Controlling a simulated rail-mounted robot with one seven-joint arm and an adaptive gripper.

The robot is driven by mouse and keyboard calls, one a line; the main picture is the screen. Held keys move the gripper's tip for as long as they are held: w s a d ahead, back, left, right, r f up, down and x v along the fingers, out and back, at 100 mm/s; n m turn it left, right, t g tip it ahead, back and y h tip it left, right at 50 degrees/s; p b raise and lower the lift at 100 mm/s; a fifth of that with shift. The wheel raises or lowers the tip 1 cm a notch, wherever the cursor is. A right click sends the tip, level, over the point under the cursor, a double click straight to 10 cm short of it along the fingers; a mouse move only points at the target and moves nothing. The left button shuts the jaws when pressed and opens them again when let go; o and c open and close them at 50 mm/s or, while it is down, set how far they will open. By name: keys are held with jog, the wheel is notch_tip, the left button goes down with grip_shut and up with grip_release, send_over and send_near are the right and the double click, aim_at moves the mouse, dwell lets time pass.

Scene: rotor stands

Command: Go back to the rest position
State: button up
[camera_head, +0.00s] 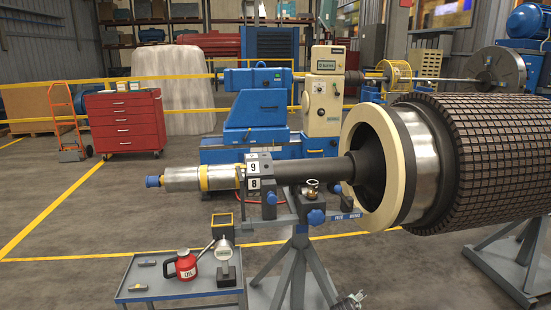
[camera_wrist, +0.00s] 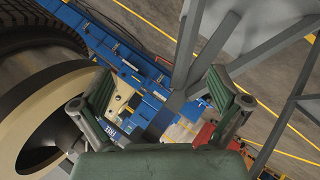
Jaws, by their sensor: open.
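My gripper (camera_wrist: 160,95) is open and empty in the wrist view, with its two green-padded fingers wide apart. In the head view, what looks like the top of my gripper (camera_head: 350,300) shows at the bottom edge, right of the grey stand's legs; most of it is cut off. The rotor (camera_head: 480,160) lies level, its shaft (camera_head: 310,169) resting on the grey rotor stand (camera_head: 299,270). The rotor's end (camera_wrist: 35,110) with its cream ring fills the left of the wrist view.
A grey trolley (camera_head: 150,296) holds a red can (camera_head: 186,266) and a dial gauge (camera_head: 225,262). Blue machinery (camera_head: 262,110) stands behind the shaft. A red tool cabinet (camera_head: 125,122) and an orange hand truck (camera_head: 65,120) stand at left. Floor at left is clear.

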jog(key=s+a+f+m+g+y, duration=0.15)
jog(key=s+f+g, duration=0.25)
jog(key=s+f, duration=0.65)
jog(key=s+a+f+m+g, duration=0.35)
jog(key=s+f, duration=0.35)
jog(key=s, duration=0.7)
jog(key=s+a+f+g+y, duration=0.1)
jog(key=s+a+f+g, duration=0.1)
jog(key=s, duration=0.7)
jog(key=s+a+f+g, duration=0.2)
jog(key=s+f+g, duration=0.1)
jog(key=s, duration=0.7)
jog(key=s+a+f+g+y, duration=0.1)
jog(key=s+f+g, duration=0.1)
jog(key=s, duration=0.7)
jog(key=shift+s+a+f+g+y, duration=0.25)
jog(key=shift+a+f+g+y, duration=0.15)
jog(key=shift+g, duration=0.25)
